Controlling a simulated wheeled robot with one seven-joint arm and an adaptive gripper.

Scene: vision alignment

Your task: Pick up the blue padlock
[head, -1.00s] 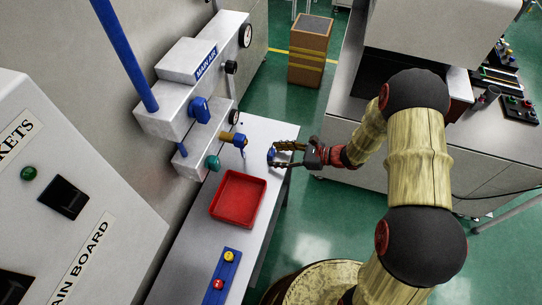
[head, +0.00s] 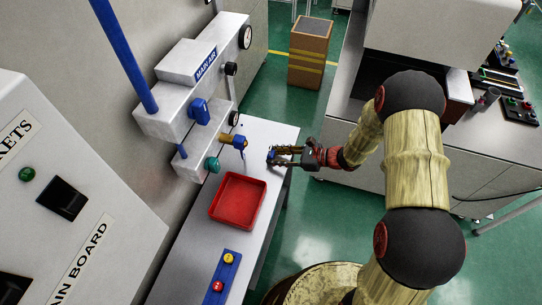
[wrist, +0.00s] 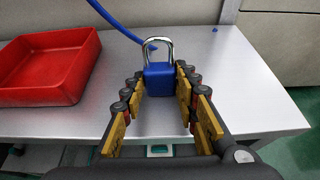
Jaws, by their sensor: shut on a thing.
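The blue padlock (wrist: 159,80) with its silver shackle stands between my fingertips in the wrist view, over the light worktable. In the head view the padlock (head: 271,156) is a small blue shape at the table's right side, partly hidden by the fingers. My gripper (head: 278,155) reaches in from the right; it also shows in the wrist view (wrist: 160,84). Its yellow-padded fingers are shut on the sides of the padlock's body. I cannot tell whether the padlock touches the table.
A red tray (head: 212,211) sits on the worktable (head: 262,133), left of the padlock. A blue button box (head: 222,272) lies nearer. A valve unit (head: 200,110) with a brass fitting (head: 232,140) overhangs the left side. A cardboard box (head: 309,55) stands on the floor beyond.

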